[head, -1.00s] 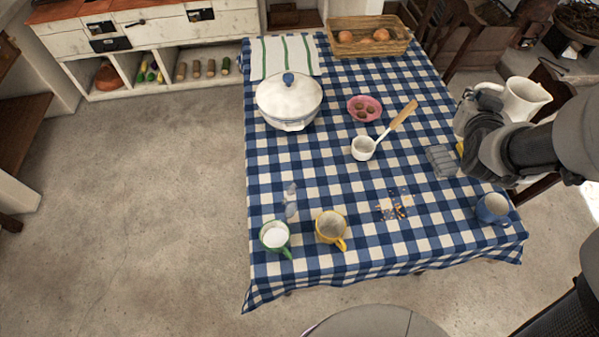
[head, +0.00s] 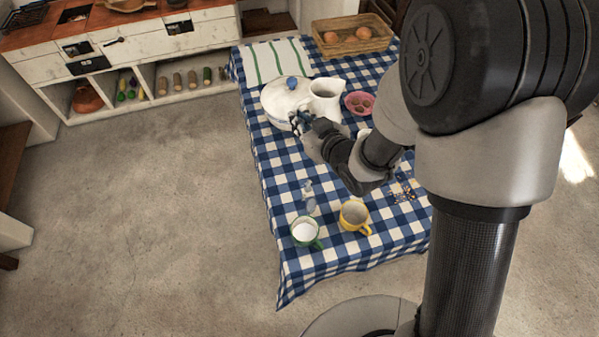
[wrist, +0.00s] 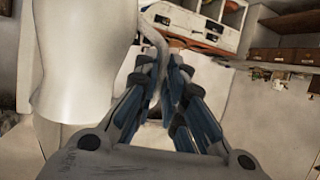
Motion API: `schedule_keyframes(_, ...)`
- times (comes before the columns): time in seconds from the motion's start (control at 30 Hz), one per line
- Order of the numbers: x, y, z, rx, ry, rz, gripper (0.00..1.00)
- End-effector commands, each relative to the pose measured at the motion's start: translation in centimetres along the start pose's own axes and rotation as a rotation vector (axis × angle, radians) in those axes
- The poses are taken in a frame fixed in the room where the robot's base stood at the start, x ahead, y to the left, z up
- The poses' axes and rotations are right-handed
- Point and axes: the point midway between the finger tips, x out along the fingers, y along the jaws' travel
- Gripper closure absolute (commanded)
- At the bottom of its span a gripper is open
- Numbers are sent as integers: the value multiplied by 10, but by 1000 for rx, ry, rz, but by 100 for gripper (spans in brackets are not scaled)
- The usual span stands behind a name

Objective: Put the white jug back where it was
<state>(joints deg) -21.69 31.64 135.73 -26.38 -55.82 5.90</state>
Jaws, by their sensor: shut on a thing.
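The white jug (head: 326,98) is upright in the head view, in front of the right side of the white lidded tureen (head: 281,98). In the wrist view the jug (wrist: 85,70) fills the left side, its handle (wrist: 158,45) running down between the fingers. My gripper (head: 303,122) is shut on the jug's handle; its fingers also show in the wrist view (wrist: 166,95). The jug's base is hidden behind my gripper and wrist, so I cannot tell whether it touches the table.
The checked tablecloth (head: 290,205) carries a green mug (head: 306,231), a yellow mug (head: 354,214), a clear glass item (head: 309,197) and a pink bowl (head: 360,103). A basket (head: 351,36) and striped towel (head: 275,62) lie at the back. My arm hides the table's right side.

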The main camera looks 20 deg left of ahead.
Motion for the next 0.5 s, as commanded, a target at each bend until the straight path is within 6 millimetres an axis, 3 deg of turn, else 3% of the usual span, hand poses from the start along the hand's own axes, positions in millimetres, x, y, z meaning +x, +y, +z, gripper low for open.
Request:
schedule_keyframes(0.03, 2, -17, 0, -17, 2, -38, 100)
schedule_keyframes(0.2, 6, -50, 6, -52, 3, -117, 100)
schedule_keyframes(0.37, 11, -60, 18, -61, 3, -141, 100)
schedule_keyframes(0.5, 23, -60, 48, -61, 0, -142, 100)
